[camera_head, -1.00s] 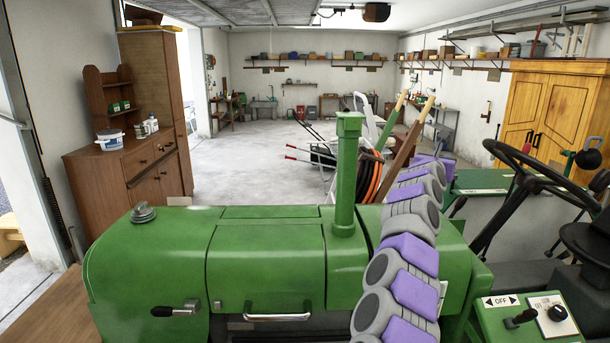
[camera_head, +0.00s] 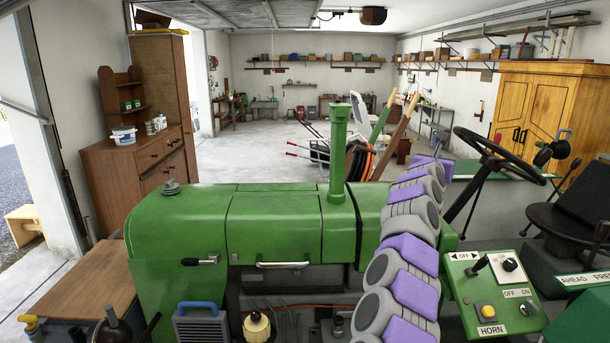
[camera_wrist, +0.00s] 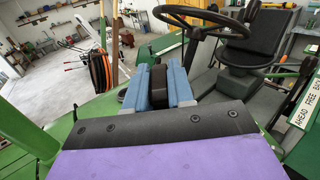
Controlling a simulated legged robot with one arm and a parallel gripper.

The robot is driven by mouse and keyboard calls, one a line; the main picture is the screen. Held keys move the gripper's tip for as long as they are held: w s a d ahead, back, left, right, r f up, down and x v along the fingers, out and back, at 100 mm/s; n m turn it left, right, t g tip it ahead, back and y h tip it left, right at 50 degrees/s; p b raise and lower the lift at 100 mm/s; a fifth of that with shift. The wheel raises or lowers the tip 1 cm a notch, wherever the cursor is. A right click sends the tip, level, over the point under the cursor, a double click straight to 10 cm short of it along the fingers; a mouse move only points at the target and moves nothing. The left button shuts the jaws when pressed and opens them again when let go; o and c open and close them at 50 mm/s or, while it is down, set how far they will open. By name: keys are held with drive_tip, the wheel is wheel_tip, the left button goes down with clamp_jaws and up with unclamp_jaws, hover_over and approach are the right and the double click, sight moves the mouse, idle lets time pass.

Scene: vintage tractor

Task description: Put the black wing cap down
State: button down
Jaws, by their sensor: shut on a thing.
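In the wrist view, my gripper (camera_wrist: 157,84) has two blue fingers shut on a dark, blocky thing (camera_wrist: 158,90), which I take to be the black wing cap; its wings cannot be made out. It is held in the air, with the tractor's steering wheel and seat beyond it. In the head view my purple and grey arm rises over the green tractor hood (camera_head: 275,223), and its far end hides the gripper and the cap. A grey cap-like fitting (camera_head: 170,187) sits on the hood's left end.
A wooden bench top (camera_head: 75,285) at the lower left has bare room. The exhaust pipe (camera_head: 338,150) stands upright left of my arm. The steering wheel (camera_head: 498,157), control panel (camera_head: 492,290) and seat (camera_head: 570,215) are on the right. Open floor lies behind.

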drive_tip(key=w+a+f+n+t+y+b, duration=0.1)
drive_tip(key=a+f+n+y+b, duration=0.15)
drive_tip(key=f, duration=0.65)
drive_tip(key=a+f+n+t+y+b, duration=0.15)
drive_tip(key=f+y, duration=0.25)
drive_tip(key=f, duration=0.5)
drive_tip(key=w+a+f+n+t+y+b, duration=0.1)
drive_tip(key=a+f+n+y, duration=0.15)
drive_tip(key=f, duration=0.65)
drive_tip(key=s+a+f+n+y+b, duration=0.2)
drive_tip(key=s+a+f+y, duration=0.1)
drive_tip(key=s+a, duration=0.5)
drive_tip(key=s+a+f+n+g+y+b, duration=0.1)
drive_tip(key=s+a+f+y+b, duration=0.1)
drive_tip(key=s+a, duration=0.5)
drive_tip(key=s+f+y, duration=0.1)
drive_tip(key=s, duration=0.4)
drive_tip(key=shift+s+a+f+n+b, duration=0.15)
drive_tip(key=shift+a+f+n+b, duration=0.2)
drive_tip(key=shift+a+b, duration=0.05)
